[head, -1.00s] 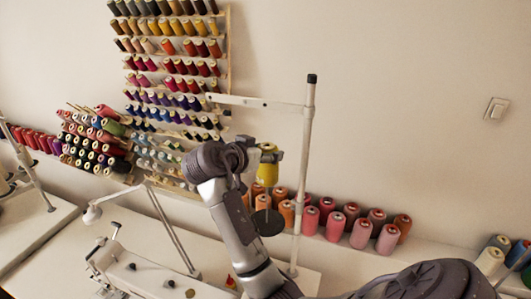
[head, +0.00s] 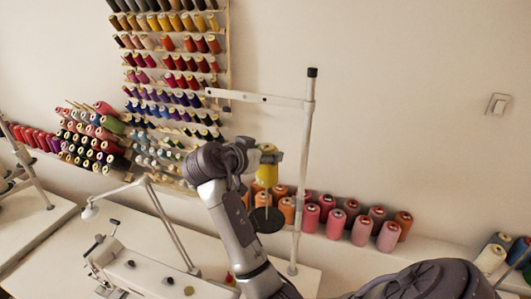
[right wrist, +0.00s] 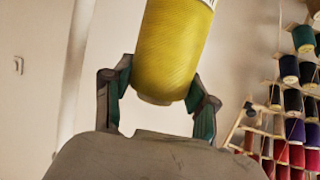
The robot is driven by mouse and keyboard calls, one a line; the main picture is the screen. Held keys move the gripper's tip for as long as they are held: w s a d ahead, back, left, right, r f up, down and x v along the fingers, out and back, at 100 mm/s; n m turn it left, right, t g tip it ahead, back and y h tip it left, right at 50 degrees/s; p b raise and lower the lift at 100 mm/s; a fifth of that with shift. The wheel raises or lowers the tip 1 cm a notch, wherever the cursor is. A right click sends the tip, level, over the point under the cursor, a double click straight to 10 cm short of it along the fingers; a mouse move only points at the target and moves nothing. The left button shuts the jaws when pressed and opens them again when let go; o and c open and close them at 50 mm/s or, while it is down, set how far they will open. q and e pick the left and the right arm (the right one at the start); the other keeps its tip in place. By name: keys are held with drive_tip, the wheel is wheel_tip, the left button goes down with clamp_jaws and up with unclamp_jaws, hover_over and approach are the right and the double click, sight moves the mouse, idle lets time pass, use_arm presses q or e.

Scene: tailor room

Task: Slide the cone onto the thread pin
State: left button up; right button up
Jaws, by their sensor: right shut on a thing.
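A yellow thread cone (head: 267,173) is held by my right gripper (head: 252,160), which is partly hidden behind its own wrist in the head view. In the right wrist view the yellow cone (right wrist: 172,55) stands between the two fingers of the right gripper (right wrist: 160,85), shut on its sides. The thread pin (head: 267,199) rises from a dark round disc (head: 267,220) under the cone. The cone is above the disc, with a gap between them. I cannot tell whether the pin tip is inside the cone. My left gripper is not in view.
A white upright pole (head: 303,180) with a side arm (head: 255,97) stands just right of the cone. Orange and pink spools (head: 361,231) line the wall behind. A rack of spools (head: 170,75) hangs at the left. A sewing machine (head: 140,275) sits at lower left.

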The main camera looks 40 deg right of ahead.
sight(261, 169)
drive_tip(key=shift+f+b, duration=0.65)
drive_tip(key=shift+f, duration=0.2)
drive_tip(key=shift+f+b, duration=4.8)
drive_tip(key=shift+f, duration=1.55)
drive_tip(key=o, duration=1.4)
drive_tip(key=shift+c, duration=0.2)
wheel_tip(261, 169, up, 10)
